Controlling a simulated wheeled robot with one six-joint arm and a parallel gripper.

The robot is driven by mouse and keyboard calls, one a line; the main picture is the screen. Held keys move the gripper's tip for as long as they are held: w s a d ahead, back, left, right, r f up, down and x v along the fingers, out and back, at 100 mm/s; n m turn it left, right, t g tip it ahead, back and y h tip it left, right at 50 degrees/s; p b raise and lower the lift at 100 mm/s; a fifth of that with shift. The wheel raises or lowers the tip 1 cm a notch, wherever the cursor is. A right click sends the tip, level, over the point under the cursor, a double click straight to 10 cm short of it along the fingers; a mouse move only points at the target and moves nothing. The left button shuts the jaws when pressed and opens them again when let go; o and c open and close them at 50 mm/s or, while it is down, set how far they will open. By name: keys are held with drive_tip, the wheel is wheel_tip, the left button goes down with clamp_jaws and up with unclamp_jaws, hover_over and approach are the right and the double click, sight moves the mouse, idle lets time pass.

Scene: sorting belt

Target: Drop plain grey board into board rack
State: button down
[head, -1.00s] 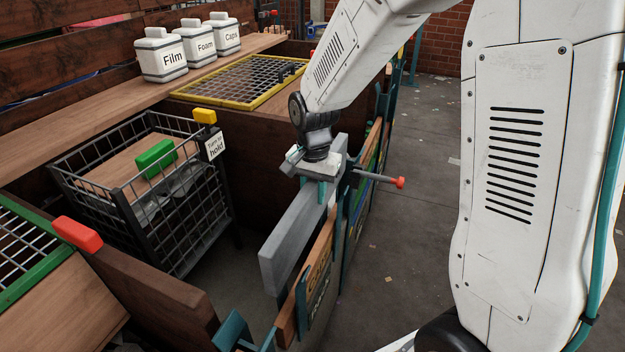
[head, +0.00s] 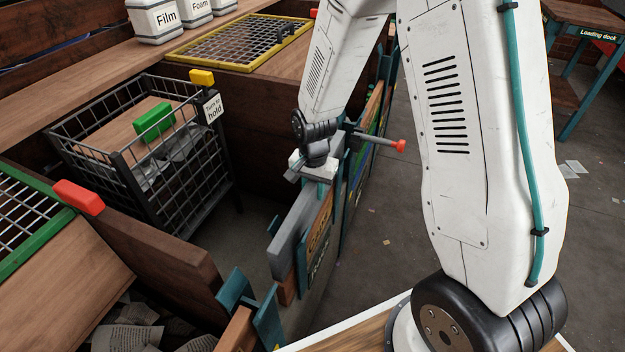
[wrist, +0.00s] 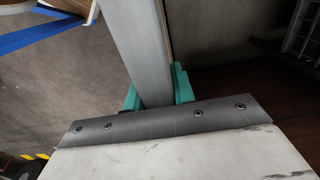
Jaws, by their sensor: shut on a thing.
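My gripper (head: 318,178) points down and is shut on the plain grey board (head: 289,243). The board stands on edge, its long side running toward the camera. In the wrist view the grey board (wrist: 138,45) sits between my teal fingers (wrist: 157,88). The board rack, with teal posts (head: 327,268), holds several upright lettered boards (head: 319,240) just right of the grey board. The grey board's lower edge is partly hidden, so I cannot tell whether it rests in a slot.
A wire cage cart (head: 185,205) with a green block (head: 154,121) stands to the left. A rod with a red knob (head: 398,146) juts out right of my gripper. Teal brackets (head: 235,290) stand at the near end. Open floor (head: 400,235) lies to the right.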

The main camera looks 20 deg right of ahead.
drive_tip(key=shift+f, duration=0.25)
drive_tip(key=shift+f, duration=0.15)
drive_tip(key=shift+f, duration=0.45)
drive_tip(key=c, duration=1.1)
unclamp_jaws()
drive_tip(key=shift+f, duration=0.1)
wheel_tip(320, 180, up, 8)
drive_tip(key=shift+f, duration=0.1)
